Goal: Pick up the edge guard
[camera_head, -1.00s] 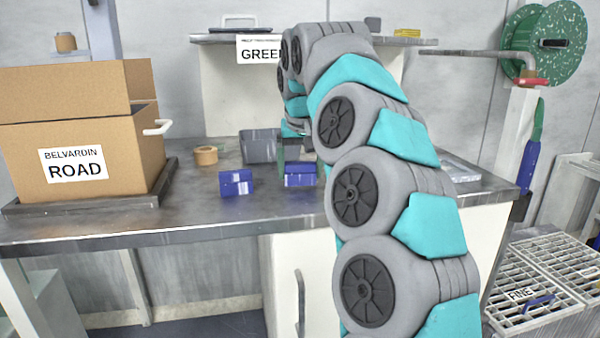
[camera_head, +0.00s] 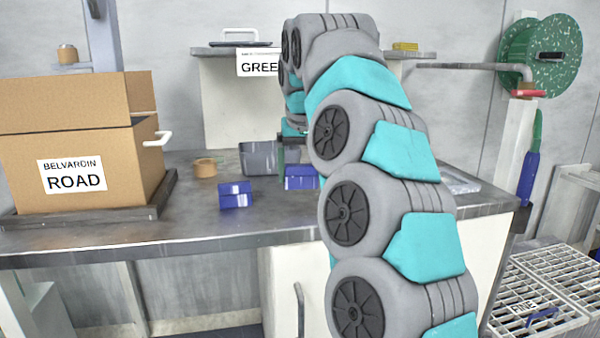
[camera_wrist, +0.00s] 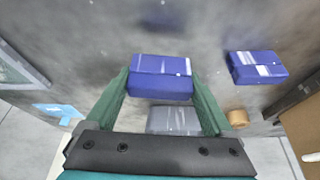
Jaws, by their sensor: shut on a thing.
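A blue block with pale markings, which I take to be the edge guard (camera_wrist: 161,86), sits between the two green fingers of my gripper (camera_wrist: 161,82) in the wrist view. The fingers are shut on its two sides. In the head view the held block (camera_head: 301,178) shows below my gripper, over the steel bench, partly behind my arm. I cannot tell for sure how far it is above the bench. A second, similar blue block (camera_head: 236,195) lies on the bench to its left, also seen in the wrist view (camera_wrist: 257,68).
A grey bin (camera_head: 258,158) stands just behind the held block. A tape roll (camera_head: 205,167) lies farther left. A cardboard box (camera_head: 125,178) labelled ROAD stands on a dark tray at the bench's left. The front of the steel bench (camera_head: 150,235) is clear.

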